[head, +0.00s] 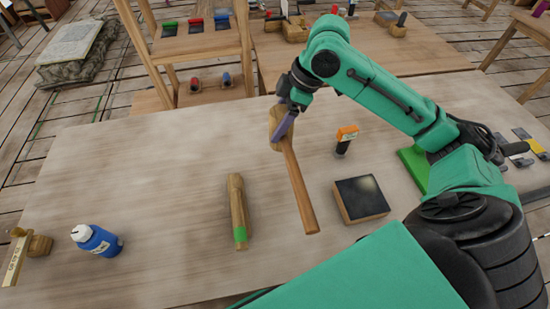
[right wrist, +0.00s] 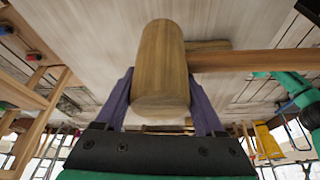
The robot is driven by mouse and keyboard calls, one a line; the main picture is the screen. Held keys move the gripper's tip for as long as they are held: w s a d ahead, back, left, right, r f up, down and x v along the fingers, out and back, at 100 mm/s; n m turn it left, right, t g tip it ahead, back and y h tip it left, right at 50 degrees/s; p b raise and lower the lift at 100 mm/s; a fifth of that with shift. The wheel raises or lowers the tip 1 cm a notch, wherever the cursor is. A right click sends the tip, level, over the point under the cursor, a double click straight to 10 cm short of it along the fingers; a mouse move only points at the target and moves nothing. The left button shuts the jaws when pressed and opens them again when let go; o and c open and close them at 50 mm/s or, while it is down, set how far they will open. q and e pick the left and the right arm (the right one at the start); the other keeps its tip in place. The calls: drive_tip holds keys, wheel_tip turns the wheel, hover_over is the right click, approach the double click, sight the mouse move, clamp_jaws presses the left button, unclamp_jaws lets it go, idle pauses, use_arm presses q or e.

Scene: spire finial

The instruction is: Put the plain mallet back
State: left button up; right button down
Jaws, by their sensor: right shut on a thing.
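The plain mallet (head: 299,185) has a round wooden head and a plain reddish-brown handle with no coloured band. My right gripper (head: 284,122), with purple fingers, is shut on its head. In the right wrist view the mallet head (right wrist: 163,65) sits between the two fingers (right wrist: 163,108), and the handle runs off to the right. In the head view the handle slants toward the near side of the table; I cannot tell whether its end touches the top. A wooden piece with a green band (head: 237,205) lies to the left of it. My left gripper is not in view.
On the table (head: 150,165) are a dark-topped block (head: 361,198), an orange-topped item (head: 346,139), a blue bottle (head: 98,240) and a labelled wooden stand (head: 17,255). A wooden rack (head: 197,42) stands behind. The table's left middle is clear.

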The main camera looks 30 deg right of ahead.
drive_tip(key=f, duration=0.2)
drive_tip(key=s+f, duration=0.1)
drive_tip(key=f, duration=0.2)
drive_tip(key=shift+s+f, duration=0.1)
drive_tip(key=shift+f, duration=0.1)
drive_tip(key=f, duration=0.6)
drive_tip(key=w+f, duration=0.1)
drive_tip(key=f, duration=0.2)
drive_tip(key=shift+f+p, duration=0.15)
drive_tip(key=shift+p, duration=0.25)
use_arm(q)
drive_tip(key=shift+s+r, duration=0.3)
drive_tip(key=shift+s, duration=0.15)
use_arm(e)
drive_tip(key=shift+w+f, duration=0.1)
drive_tip(key=shift+f, duration=0.1)
unclamp_jaws()
use_arm(q)
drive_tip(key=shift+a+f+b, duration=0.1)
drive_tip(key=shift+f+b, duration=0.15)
drive_tip(key=shift+b, duration=0.05)
use_arm(e)
drive_tip(key=v, duration=1.2)
drive_tip(key=shift+a+r, duration=0.1)
drive_tip(key=shift+r, duration=0.05)
